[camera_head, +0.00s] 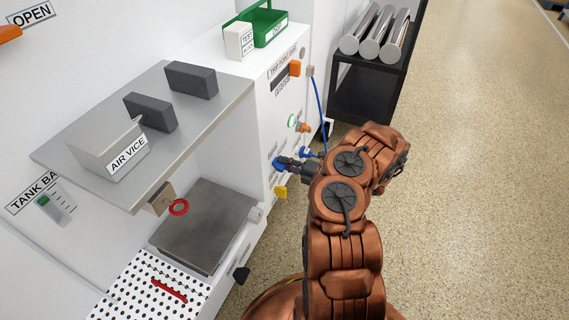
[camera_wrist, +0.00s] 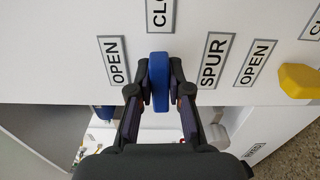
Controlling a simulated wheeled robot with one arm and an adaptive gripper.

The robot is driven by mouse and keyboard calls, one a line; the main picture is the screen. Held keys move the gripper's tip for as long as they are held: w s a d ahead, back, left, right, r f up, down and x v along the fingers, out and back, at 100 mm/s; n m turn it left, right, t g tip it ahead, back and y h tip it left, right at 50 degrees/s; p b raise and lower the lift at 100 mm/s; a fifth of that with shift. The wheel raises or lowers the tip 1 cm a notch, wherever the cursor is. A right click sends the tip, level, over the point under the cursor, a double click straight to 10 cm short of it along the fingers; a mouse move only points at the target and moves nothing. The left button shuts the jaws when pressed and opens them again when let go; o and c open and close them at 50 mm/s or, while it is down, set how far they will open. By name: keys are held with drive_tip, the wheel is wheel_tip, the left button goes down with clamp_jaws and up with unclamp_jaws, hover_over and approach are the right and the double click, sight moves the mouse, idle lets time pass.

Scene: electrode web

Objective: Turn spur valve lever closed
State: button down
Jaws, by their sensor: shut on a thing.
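The blue spur valve lever (camera_wrist: 158,80) stands upright in the wrist view on a white panel. An OPEN label (camera_wrist: 114,62) is to its left, a partly cut-off label reading "CLO" (camera_wrist: 160,14) is just above its top end, and a SPUR label (camera_wrist: 214,60) is to its right. My gripper (camera_wrist: 159,92) has a dark finger on each side of the lever and is shut on it. In the head view my gripper (camera_head: 292,166) reaches the panel side, where a bit of the blue lever (camera_head: 278,163) shows; the fingers hide much of it.
A yellow handle (camera_wrist: 298,80) with its own OPEN label (camera_wrist: 255,63) sits to the right; it also shows below my gripper in the head view (camera_head: 281,192). An orange handle (camera_head: 304,128) and blue cable (camera_head: 319,105) are nearby.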

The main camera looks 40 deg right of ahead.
drive_tip(key=shift+m, duration=0.4)
drive_tip(key=c, duration=1.1)
unclamp_jaws()
drive_tip(key=v, duration=1.2)
